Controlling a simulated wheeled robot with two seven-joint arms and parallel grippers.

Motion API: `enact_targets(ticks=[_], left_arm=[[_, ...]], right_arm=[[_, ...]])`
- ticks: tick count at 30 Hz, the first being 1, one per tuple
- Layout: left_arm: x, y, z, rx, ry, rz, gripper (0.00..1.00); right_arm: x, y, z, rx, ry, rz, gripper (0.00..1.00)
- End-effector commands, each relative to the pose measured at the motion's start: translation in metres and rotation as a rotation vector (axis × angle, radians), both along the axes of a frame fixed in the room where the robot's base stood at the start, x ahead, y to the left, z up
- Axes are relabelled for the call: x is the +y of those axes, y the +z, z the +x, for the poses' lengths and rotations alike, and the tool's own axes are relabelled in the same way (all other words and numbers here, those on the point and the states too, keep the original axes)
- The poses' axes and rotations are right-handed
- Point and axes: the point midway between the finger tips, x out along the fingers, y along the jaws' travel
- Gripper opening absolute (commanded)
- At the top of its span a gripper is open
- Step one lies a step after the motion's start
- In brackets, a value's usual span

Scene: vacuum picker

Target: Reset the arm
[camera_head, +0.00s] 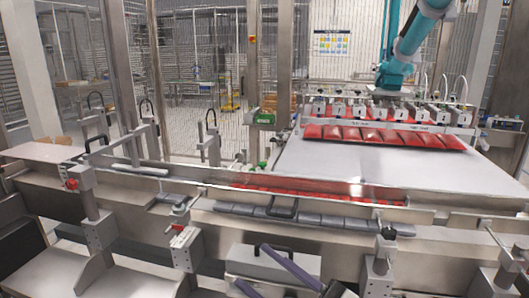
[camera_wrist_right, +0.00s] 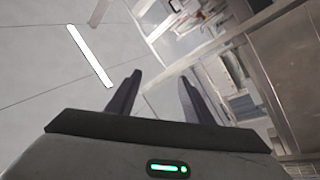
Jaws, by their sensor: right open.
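My right gripper (camera_head: 250,264) shows at the bottom of the head view, in front of the conveyor's near side. Its two dark purple fingers are apart and point up and to the left in the picture. In the right wrist view the gripper (camera_wrist_right: 160,76) is open, with nothing between its fingers. Beyond the fingers that view shows pale floor on the left and metal framework on the right. My left gripper and left arm are not in the head view.
A steel conveyor (camera_head: 150,185) with clamps and posts crosses the front. Red packs (camera_head: 300,190) lie in its channel. Behind is a white belt (camera_head: 370,168). A teal robot arm (camera_head: 405,45) carries a suction-cup bar with red packs (camera_head: 375,136). Wire fencing stands behind.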

Motion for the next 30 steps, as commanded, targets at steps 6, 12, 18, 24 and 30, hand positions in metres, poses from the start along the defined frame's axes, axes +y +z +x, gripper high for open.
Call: enact_targets(ticks=[6, 12, 18, 24, 30], left_arm=[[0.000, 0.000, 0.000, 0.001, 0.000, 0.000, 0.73], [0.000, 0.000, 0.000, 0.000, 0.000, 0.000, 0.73], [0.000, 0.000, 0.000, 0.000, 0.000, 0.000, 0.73], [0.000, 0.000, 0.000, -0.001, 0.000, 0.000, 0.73], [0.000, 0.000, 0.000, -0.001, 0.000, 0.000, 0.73]], right_arm=[[-0.078, -0.143, 0.003, 0.549, -0.405, 0.103, 0.47], [-0.131, -0.269, -0.064, 0.982, -0.633, 0.075, 0.47], [-0.160, -0.348, -0.149, 1.302, -0.751, 0.020, 0.47], [-0.169, -0.374, -0.190, 1.433, -0.786, -0.007, 0.47], [-0.169, -0.375, -0.193, 1.443, -0.788, -0.010, 0.47]])
